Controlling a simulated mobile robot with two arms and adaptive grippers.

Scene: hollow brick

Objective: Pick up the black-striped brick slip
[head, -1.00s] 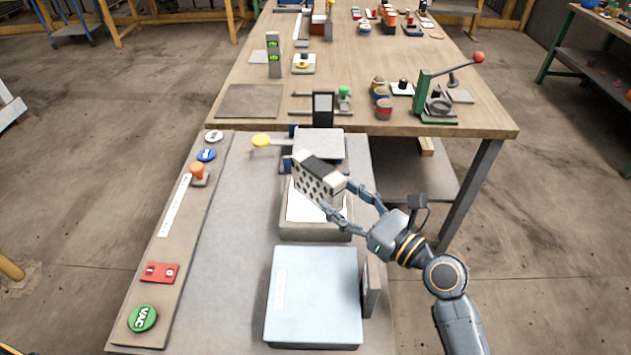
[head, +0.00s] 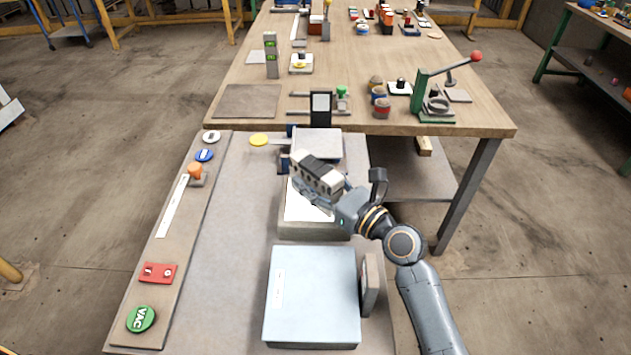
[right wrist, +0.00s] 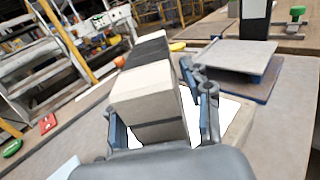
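The black-striped brick slip (head: 316,177) is a block with white and black bands and a row of dark holes in one face. It is tilted above a white-topped grey stand (head: 310,231) in the head view. My right gripper (head: 338,190) is shut on its near right end. In the right wrist view the slip (right wrist: 150,90) lies between the two fingers (right wrist: 163,125), white end towards me. Its lower side is partly hidden by the gripper body. My left gripper is not in view.
A pale blue box (head: 312,295) stands nearer on the bench, with a grey upright piece at its right. A grey plate (head: 318,142) lies behind the stand. A button strip (head: 170,240) runs along the left. A wooden table (head: 345,80) with several tools stands beyond.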

